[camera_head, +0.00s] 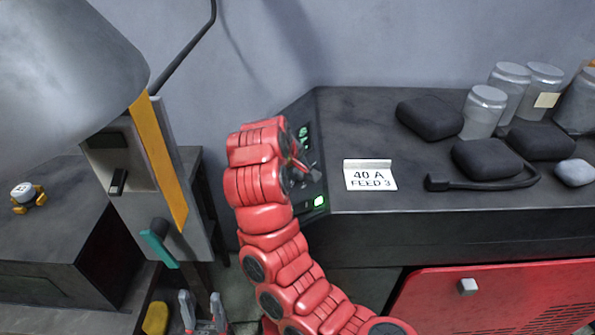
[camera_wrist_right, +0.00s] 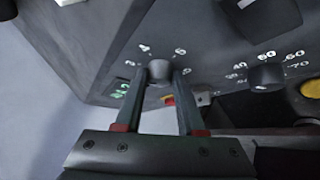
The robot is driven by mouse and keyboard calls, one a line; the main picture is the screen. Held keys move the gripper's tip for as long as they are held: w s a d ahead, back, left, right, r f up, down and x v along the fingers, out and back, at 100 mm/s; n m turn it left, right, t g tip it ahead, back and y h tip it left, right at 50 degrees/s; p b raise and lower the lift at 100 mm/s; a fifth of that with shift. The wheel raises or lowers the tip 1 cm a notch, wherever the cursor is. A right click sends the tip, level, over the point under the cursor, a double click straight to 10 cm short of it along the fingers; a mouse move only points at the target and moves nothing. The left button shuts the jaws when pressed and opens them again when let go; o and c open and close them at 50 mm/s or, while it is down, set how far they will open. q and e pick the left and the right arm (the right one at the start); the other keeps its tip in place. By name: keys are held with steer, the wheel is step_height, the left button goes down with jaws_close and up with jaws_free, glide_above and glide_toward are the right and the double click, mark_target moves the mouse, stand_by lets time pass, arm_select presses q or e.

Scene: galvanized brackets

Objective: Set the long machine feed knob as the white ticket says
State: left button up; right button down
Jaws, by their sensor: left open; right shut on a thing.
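The white ticket (camera_head: 370,182) stands on the dark bench top and reads "40 A" and "FEED 3". In the right wrist view, my right gripper (camera_wrist_right: 160,82) is shut on a dark round knob (camera_wrist_right: 158,70), one finger on each side. Printed numbers, among them 2, 4 and 6, ring this knob; its pointer cannot be made out. A second dark knob (camera_wrist_right: 266,79) has a scale including 40, 50, 60 and 70, to the right. In the head view my red right arm covers much of the panel. My left gripper (camera_head: 204,312) is open and empty at the bottom.
Green displays (camera_head: 319,201) light the panel. Dark pouches (camera_head: 430,117) and clear jars (camera_head: 484,112) stand right of the ticket. A red cabinet (camera_head: 500,300) is below.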

steer(key=c, duration=0.5)
jaws_free()
steer(key=p+v, duration=1.1)
steer(key=v, duration=0.6)
steer(key=shift+r, duration=0.15)
